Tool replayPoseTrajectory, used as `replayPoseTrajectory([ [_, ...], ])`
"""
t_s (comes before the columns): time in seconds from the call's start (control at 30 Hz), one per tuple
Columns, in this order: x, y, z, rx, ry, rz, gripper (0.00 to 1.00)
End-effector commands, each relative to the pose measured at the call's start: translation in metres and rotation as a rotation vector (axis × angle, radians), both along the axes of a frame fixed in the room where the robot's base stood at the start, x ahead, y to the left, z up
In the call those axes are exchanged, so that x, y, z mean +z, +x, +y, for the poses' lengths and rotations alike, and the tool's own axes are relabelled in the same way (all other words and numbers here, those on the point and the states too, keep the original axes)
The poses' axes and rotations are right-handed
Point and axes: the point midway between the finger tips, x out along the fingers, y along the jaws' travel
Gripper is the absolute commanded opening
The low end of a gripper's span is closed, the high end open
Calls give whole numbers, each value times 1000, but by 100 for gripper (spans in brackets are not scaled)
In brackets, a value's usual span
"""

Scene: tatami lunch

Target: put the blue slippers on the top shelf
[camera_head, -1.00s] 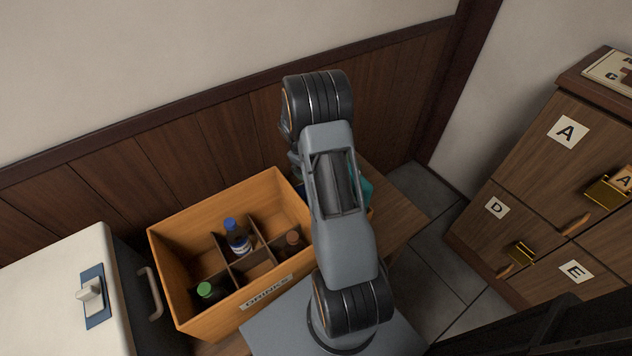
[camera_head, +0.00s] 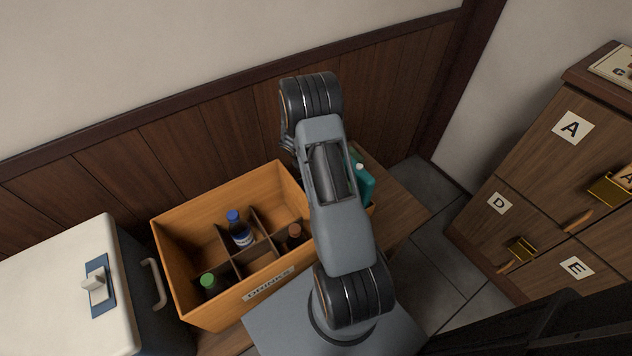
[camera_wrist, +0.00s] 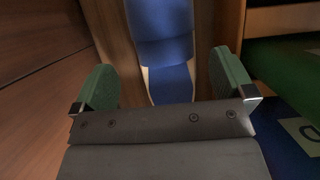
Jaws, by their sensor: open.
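In the wrist view, the blue slippers (camera_wrist: 165,50) appear as a blue shape with a pale edge, lying on a brown wooden surface just ahead of my gripper. My gripper (camera_wrist: 165,82) is open, its two green fingertips standing left and right of the blue shape. The near blue part lies between the fingers, and its lower end is hidden by the gripper body. I cannot tell whether the fingers touch it. In the head view the slippers and the gripper are hidden, and no top shelf can be made out.
An orange drinks crate (camera_head: 215,198) with several bottles stands on the left, beside a white-lidded cooler (camera_head: 60,285). A teal bottle (camera_head: 363,187) is just right of my arm. Lettered wooden lockers (camera_head: 535,170) stand at right. A green surface (camera_wrist: 285,75) edges the wrist view.

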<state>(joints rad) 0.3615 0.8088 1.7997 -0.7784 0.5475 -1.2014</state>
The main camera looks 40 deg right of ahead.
Motion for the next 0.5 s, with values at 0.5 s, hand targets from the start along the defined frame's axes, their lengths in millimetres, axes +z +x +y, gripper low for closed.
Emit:
replayPoseTrajectory([
  [0.5,-36,-3,-13,-4,0,1,100],
])
